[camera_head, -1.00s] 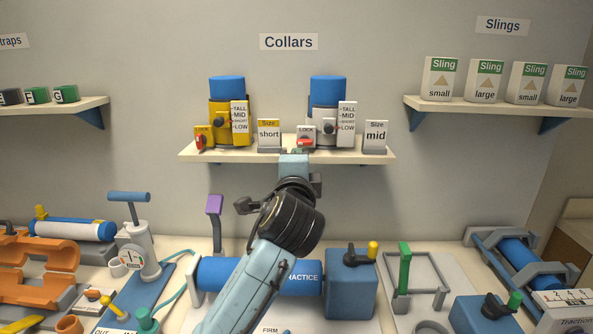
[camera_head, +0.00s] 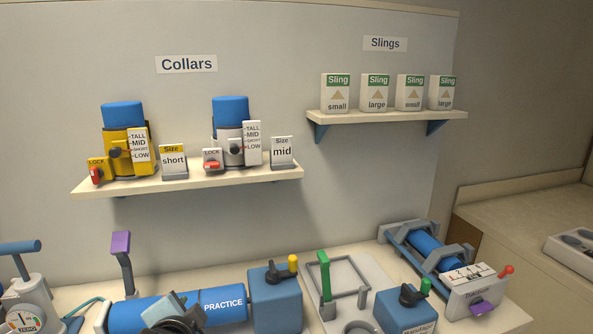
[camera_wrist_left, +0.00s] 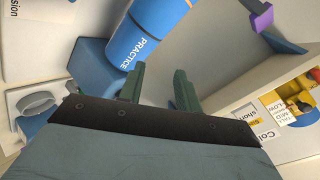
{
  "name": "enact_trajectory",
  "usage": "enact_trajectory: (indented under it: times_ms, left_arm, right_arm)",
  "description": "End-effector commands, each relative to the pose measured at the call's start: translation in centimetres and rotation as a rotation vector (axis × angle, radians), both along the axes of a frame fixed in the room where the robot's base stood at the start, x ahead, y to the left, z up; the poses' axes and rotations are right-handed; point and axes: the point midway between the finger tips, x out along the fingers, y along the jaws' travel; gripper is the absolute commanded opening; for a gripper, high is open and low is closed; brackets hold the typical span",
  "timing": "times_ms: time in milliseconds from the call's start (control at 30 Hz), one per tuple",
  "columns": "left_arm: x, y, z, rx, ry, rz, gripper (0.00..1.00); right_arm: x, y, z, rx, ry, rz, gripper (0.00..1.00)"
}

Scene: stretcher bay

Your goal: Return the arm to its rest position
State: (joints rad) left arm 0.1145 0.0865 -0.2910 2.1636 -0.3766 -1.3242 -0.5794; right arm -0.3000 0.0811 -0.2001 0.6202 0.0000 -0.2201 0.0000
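My left gripper (camera_wrist_left: 160,76) shows in the left wrist view. Its two dark green fingers stand apart with nothing between them. Beyond the fingers are the blue PRACTICE cylinder (camera_wrist_left: 150,32) and the pale wall. In the head view, part of my arm (camera_head: 172,318) shows at the bottom edge, in front of the PRACTICE cylinder (camera_head: 225,306); its gripper fingers cannot be made out there. My right gripper is in neither current view.
The collars shelf (camera_head: 215,182) holds yellow and white collar units and size cards. The slings shelf (camera_head: 385,117) holds several boxes. On the bench stand a purple-topped lever (camera_head: 121,245), a blue box (camera_head: 275,298), a green-handled frame (camera_head: 325,275) and a traction device (camera_head: 432,250).

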Motion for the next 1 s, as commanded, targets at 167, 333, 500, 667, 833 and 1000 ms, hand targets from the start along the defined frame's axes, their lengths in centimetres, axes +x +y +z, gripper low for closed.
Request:
enact_trajectory:
  times_ms: [167,333,500,667,833,1000]
  left_arm:
    - [-9.2,0.9,-8.3,-0.278,0.235,0.137,0.34]
    - [-16.4,1.2,-12.2,-0.452,0.397,0.268,0.34]
    - [-21.9,1.3,-14.1,-0.562,0.517,0.379,0.34]
    - [-26.5,1.3,-15.0,-0.638,0.613,0.477,0.34]
    - [-25.9,1.1,-19.4,-0.641,0.636,0.492,0.34]
    - [-25.4,1.0,-24.7,-0.634,0.654,0.495,0.34]
  right_arm:
    - [0.0,0.0,0.0,0.0,0.0,0.0,0.21]
    - [0.0,0.0,0.0,0.0,0.0,0.0,0.21]
    - [0.0,0.0,0.0,0.0,0.0,0.0,0.21]
    - [0.0,0.0,0.0,0.0,0.0,0.0,0.21]
    - [-0.1,0.0,-0.8,0.0,0.001,0.0,0.21]
    - [-0.1,0.0,-1.5,0.0,0.001,0.0,0.21]
